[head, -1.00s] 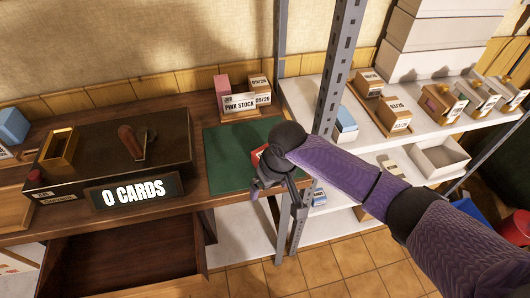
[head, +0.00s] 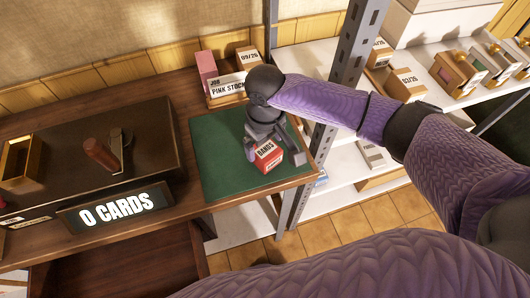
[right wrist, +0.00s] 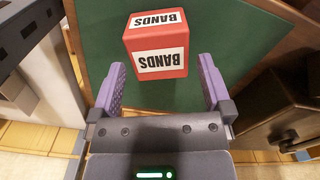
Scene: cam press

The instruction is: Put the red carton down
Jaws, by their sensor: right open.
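The red carton (head: 267,156), labelled BANDS, stands on the green mat (head: 213,160) near the mat's right front part. It also shows in the right wrist view (right wrist: 156,45), resting on the green surface just beyond the fingertips. My right gripper (head: 272,153) is over the carton in the head view. In the right wrist view my right gripper (right wrist: 161,88) is open, with its purple fingers spread wider than the carton and nothing gripped between them. My left gripper is not seen, though a purple arm crosses the bottom of the head view.
The dark press with a "0 CARDS" sign (head: 117,208) stands left of the mat. A "PINK STOCK" holder (head: 228,88) is behind the mat. A grey shelf post (head: 345,85) and white shelves are on the right. An open drawer (head: 110,262) is below the table.

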